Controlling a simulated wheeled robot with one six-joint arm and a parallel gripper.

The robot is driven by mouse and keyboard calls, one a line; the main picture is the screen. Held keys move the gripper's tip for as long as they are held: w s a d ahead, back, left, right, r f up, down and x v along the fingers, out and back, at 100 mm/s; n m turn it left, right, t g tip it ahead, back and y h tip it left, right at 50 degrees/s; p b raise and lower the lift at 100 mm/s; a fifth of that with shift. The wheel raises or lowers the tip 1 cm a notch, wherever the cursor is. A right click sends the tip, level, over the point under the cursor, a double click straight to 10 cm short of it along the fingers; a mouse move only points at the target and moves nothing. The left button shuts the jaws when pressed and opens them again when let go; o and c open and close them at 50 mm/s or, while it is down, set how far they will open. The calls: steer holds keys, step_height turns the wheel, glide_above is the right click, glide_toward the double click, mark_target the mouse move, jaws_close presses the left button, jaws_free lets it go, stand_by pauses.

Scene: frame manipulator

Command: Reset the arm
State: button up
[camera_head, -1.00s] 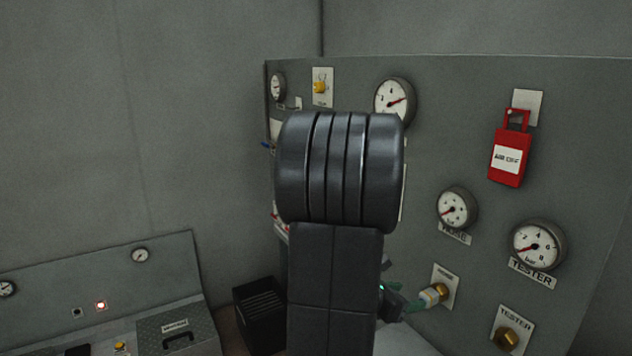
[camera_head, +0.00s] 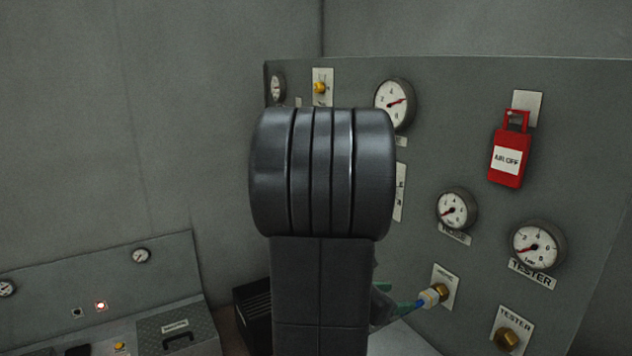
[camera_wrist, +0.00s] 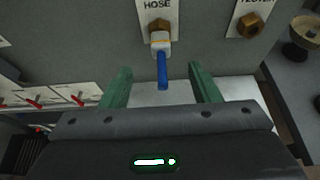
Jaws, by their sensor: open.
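My gripper (camera_wrist: 159,74) is open in the wrist view, its two green fingers spread. A white connector (camera_wrist: 160,42) with a blue stem (camera_wrist: 162,72) sits at the brass fitting under the HOSE label. The stem points into the gap between my fingers, with space visible on both sides. In the head view, a bit of green finger (camera_head: 403,308) shows beside the connector (camera_head: 429,298). My dark arm covers the middle of that view and hides most of the gripper.
A grey panel (camera_head: 450,110) on the right carries gauges, a red AIR OFF tag (camera_head: 508,158) and a TESTER fitting (camera_head: 506,339). A black bin (camera_head: 252,310) is partly behind my arm. A low console (camera_head: 60,300) with a grey case (camera_head: 176,333) stands at the left.

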mark_target(424, 296)
steer(key=x, duration=1)
steer(key=shift+s+a+p, duration=0.25)
steer(key=shift+a+p, duration=0.2)
steer(key=shift+p, duration=0.6)
steer(key=shift+w+d+f, duration=0.1)
